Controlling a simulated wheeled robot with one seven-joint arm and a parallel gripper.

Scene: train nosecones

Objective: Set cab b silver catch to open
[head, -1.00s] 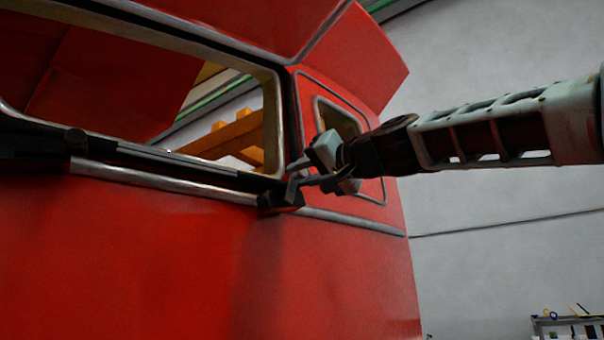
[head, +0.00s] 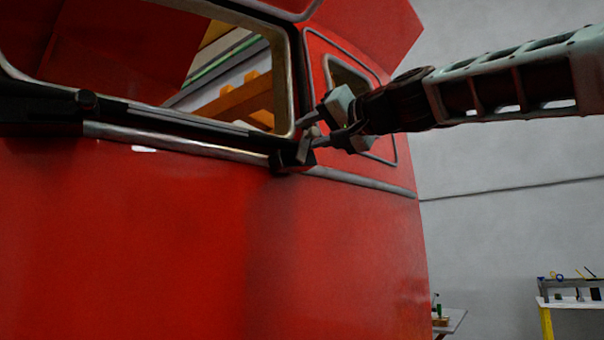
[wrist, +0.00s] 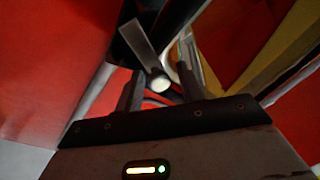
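A red cab shell (head: 150,240) fills the left and middle of the head view, with a black bar (head: 180,122) under its window. The catch (head: 292,158) sits at the bar's right end as a small dark block with a short upright part. In the wrist view, a flat grey lever (wrist: 140,42) and a pale round knob end (wrist: 159,83) show at the fingers. My gripper (head: 314,130) is at the catch, also seen in the wrist view (wrist: 159,75). Its fingers are apart, one on each side of the knob end. Whether either finger touches it is unclear.
The window frame (head: 296,80) and a smaller side window (head: 345,75) lie close to my gripper. A raised red panel (head: 370,35) is above. A table (head: 448,322) and a bench (head: 575,302) stand far off at lower right.

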